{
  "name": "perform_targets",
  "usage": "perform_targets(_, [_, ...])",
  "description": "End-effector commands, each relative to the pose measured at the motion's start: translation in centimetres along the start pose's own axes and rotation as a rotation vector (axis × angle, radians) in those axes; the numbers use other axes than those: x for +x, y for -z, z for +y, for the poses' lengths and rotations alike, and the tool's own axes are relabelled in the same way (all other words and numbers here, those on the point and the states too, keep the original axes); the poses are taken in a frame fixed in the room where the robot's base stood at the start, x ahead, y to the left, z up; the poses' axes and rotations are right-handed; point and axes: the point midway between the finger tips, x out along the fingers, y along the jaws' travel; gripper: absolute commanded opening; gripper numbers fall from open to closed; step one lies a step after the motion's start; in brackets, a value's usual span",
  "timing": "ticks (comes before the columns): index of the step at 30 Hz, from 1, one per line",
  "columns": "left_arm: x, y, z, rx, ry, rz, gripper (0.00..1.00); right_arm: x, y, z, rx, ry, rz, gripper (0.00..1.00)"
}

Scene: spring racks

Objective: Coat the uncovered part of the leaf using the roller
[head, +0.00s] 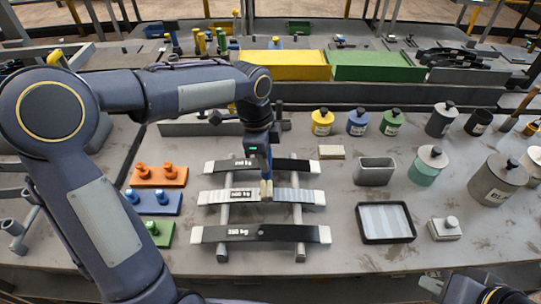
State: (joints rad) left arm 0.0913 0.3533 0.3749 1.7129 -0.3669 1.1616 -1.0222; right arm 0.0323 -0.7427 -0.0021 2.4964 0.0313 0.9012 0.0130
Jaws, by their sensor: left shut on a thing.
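Three leaf springs lie across a grey rack. The back leaf (290,165) and front leaf (280,234) are dark with white ends. My left gripper (267,183) points down over the middle of this leaf. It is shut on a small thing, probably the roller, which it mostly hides. Contact with the leaf cannot be told. A dark-rimmed tray (387,238) with a pale striped inside lies to the right. Part of my right arm (485,290) shows at the bottom right; its jaws are unclear.
Orange (160,178), blue (157,209) and green (158,241) blocks with pegs stand left of the rack. A grey bin (375,176), a small block (445,231) and several lidded cans (497,180) stand right. Yellow (284,65) and green (370,67) bins are behind.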

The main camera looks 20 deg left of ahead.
Motion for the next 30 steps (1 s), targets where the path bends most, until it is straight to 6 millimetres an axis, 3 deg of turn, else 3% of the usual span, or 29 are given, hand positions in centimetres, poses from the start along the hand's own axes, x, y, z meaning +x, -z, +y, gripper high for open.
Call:
perform_targets(9, [-0.1, -2.7, 0.5, -0.005, -0.004, -0.005, 0.00, -0.1, 0.1, -0.1, 0.000, 0.000, 0.000, 0.00])
perform_targets(30, [-0.7, -6.0, 1.1, -0.002, -0.004, -0.003, 0.00, -0.5, 0.2, -0.2, 0.000, 0.000, 0.000, 0.00])
